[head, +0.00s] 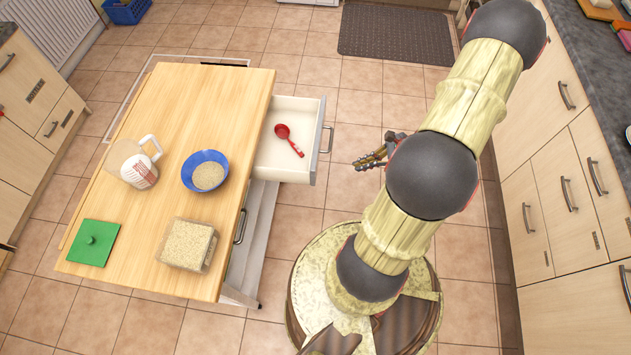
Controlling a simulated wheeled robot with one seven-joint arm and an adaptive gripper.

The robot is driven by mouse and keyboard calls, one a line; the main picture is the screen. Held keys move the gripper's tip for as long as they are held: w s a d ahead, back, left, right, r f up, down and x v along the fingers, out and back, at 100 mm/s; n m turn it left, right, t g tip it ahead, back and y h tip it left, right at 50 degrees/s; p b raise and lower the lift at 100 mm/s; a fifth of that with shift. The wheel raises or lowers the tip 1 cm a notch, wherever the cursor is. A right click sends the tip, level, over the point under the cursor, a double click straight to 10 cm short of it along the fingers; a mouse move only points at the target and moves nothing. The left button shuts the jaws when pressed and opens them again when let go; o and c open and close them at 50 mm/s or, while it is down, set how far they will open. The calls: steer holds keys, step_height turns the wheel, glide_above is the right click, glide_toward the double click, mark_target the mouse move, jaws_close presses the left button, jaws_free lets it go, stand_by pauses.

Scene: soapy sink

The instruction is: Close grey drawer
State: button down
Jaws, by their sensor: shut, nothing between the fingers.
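The grey drawer (313,155) stands pulled out from the right side of a wooden-topped island (192,110). Its front faces right and carries a metal handle (327,139). A red measuring spoon (289,138) lies on the drawer's pale floor. My gripper (360,163) shows just right of the drawer front, apart from it, with its fingers shut and empty. The upper part of my gripper is hidden behind my arm.
Cabinets (565,190) line the right side. Tiled floor is free between drawer and mat (396,35).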

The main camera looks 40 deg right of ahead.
steer(key=w+a+f+m+b, duration=0.1)
steer(key=w+a+f+b, duration=0.2)
steer(key=w+a+f, duration=0.3)
steer(key=shift+w+f, duration=0.35)
steer(key=shift+w, duration=1.4)
steer(key=w+a+b, duration=0.1)
steer(key=w+a, duration=0.4)
steer(key=w+a+b, duration=0.2)
steer(key=w+a, duration=0.3)
steer(key=w, duration=0.1)
steer(key=w+a+b, duration=0.1)
steer(key=w+a, duration=0.4)
steer(key=w, duration=0.1)
steer(key=shift+w, duration=0.2)
steer(key=shift+w+a, duration=0.4)
steer(key=shift+w, duration=0.25)
steer(key=shift+r, duration=0.1)
